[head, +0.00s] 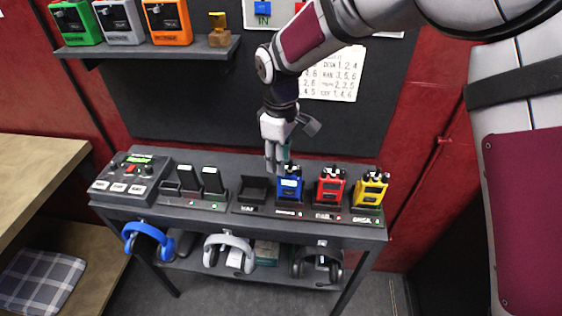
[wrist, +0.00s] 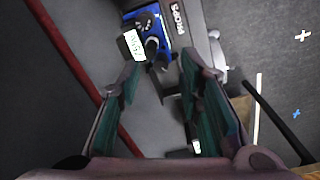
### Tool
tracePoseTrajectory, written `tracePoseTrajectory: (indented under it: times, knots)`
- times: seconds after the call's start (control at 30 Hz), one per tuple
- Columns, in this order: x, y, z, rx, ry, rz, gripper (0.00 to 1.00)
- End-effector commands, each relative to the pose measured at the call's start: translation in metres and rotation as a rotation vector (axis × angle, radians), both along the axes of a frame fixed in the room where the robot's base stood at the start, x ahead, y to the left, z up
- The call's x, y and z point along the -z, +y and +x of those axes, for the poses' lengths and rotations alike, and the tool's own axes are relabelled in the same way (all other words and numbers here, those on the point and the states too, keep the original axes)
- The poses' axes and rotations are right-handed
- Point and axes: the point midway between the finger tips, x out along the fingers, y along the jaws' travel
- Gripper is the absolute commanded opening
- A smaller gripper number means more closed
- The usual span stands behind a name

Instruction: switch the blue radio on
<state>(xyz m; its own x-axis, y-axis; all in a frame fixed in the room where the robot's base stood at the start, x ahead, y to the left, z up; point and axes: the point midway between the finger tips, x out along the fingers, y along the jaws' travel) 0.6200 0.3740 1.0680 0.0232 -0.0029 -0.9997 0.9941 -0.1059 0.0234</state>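The blue radio (head: 290,188) stands upright in a charging dock on the grey bench, left of the red radio (head: 330,189). My gripper (head: 276,162) points down just above and slightly left of the blue radio, partly in front of its top. In the wrist view the blue radio (wrist: 150,22) is at the top edge, beyond the fingertips, with dark knobs and a pale label or screen. My gripper (wrist: 160,74) is open there, its teal-padded fingers apart and nothing held between them. I cannot tell which way the radio's knobs are turned.
A yellow radio (head: 370,190) stands further right. An empty dock (head: 254,190) is just left of the blue radio, then dark handsets (head: 212,182) and a control box (head: 131,178). Headsets (head: 229,250) hang below. A shelf (head: 150,50) with more radios is above left.

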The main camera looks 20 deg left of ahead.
Motion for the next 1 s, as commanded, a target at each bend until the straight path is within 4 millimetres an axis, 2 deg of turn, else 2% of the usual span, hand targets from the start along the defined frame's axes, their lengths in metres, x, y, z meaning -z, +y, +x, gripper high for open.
tracePoseTrajectory:
  times: [0.3,0.5,0.67,1.0]
  knots:
    - [-0.066,0.0,-0.001,0.002,-0.002,0.003,0.33]
    - [-0.093,0.001,-0.002,0.001,-0.001,0.002,0.33]
    - [-0.102,0.001,-0.002,0.0,0.0,0.001,0.33]
    - [-0.102,0.0,-0.003,-0.001,0.0,-0.002,0.33]
